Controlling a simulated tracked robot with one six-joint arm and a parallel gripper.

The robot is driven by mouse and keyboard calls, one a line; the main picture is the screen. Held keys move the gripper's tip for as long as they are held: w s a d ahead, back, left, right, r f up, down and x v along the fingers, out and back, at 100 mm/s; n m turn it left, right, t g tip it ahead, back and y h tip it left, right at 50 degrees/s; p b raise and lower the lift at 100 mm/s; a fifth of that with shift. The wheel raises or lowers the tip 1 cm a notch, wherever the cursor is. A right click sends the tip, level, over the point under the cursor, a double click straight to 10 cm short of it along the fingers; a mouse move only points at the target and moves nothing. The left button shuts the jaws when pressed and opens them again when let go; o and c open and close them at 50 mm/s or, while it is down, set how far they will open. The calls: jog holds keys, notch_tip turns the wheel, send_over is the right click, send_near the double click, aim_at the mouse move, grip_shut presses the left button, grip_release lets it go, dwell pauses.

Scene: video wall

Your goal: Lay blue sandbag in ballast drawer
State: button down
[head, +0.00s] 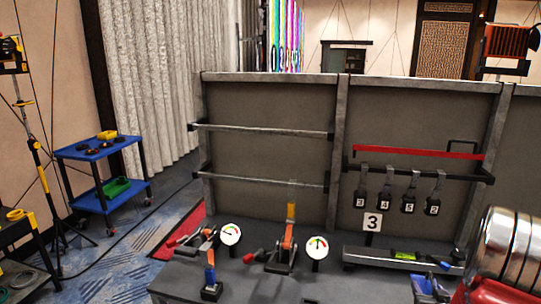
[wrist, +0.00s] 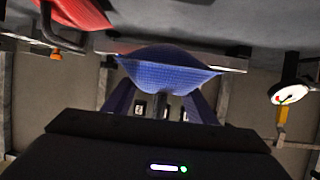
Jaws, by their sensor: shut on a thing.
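The blue sandbag (wrist: 168,68) shows in the wrist view, a textured blue bag with pointed ends. My gripper (wrist: 163,88) is shut on it, with one dark finger at each side below the bag. The bag's far side is hidden. In the head view, blue shapes (head: 428,289) show at the bottom right, but I cannot tell whether they are the bag or my gripper. I cannot make out the ballast drawer for certain in either view.
Numbered black tags (head: 385,202) hang at the right. A long tray (head: 395,257) lies below them. A blue cart (head: 90,150) stands at the left.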

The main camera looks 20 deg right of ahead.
jog(key=w+a+r+n+t+y, duration=0.1)
jog(key=w+a, duration=0.5)
jog(key=a, duration=1)
jog(key=w+a+r+n+t+y, duration=0.1)
jog(key=w+a+r+n+y, duration=0.2)
jog(key=a, duration=1.4)
jog(key=w+a+r+n+y, duration=0.3)
jog(key=w+a, duration=0.6)
jog(key=a, duration=0.8)
notch_tip(320, 180, up, 3)
jog(key=shift+w+a+f+t+y, duration=0.1)
jog(key=shift+w+a+t+y, duration=0.1)
jog(key=shift+w+t+y, duration=0.2)
jog(key=s+f, duration=0.5)
jog(key=f, duration=0.1)
jog(key=shift+f, duration=0.15)
jog(key=shift+d, duration=0.15)
